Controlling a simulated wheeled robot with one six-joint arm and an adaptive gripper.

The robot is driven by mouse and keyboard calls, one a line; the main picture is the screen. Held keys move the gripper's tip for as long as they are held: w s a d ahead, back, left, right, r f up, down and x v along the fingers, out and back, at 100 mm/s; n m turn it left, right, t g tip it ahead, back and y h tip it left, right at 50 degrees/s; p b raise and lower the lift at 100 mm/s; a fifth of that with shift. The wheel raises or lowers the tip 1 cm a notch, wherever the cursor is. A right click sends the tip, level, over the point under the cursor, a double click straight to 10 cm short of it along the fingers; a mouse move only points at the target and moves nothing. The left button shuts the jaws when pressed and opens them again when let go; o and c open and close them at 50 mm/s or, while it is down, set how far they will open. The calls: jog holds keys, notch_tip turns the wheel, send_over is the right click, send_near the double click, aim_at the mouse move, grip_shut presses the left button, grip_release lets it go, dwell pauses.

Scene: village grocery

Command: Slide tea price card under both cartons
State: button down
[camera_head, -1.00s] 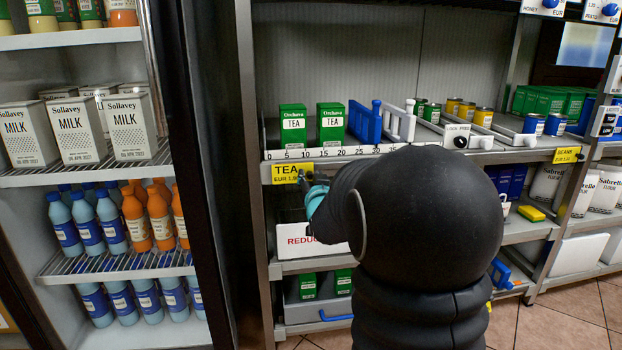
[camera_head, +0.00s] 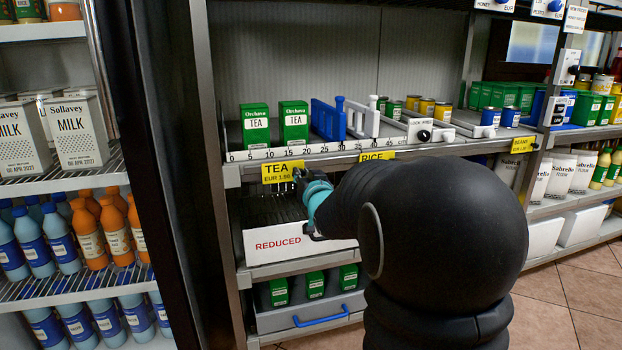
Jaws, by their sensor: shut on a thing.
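The yellow tea price card (camera_head: 279,172) sits on the shelf's front edge, just below the ruler strip (camera_head: 262,154). Two green tea cartons, the left one (camera_head: 255,128) and the right one (camera_head: 294,125), stand upright side by side on the shelf above. The card lies mostly below the right carton and the gap between them; its left end reaches only under the right side of the left carton. My gripper (camera_head: 300,177) is shut on the card's right end. My dark arm hides part of the shelf edge to the right.
A yellow rice card (camera_head: 376,156) is on the same edge to the right, partly behind my arm. Blue (camera_head: 328,119) and white dividers (camera_head: 362,120) stand right of the cartons. A white "REDUCED" box (camera_head: 285,244) is below. The edge left of the tea card is clear.

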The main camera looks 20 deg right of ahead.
jog(key=shift+a, duration=0.1)
jog(key=c, duration=1)
grip_release()
jog(key=shift+c, duration=0.2)
jog(key=s+a, duration=0.1)
jog(key=s, duration=1.1)
jog(key=shift+w+a, duration=0.1)
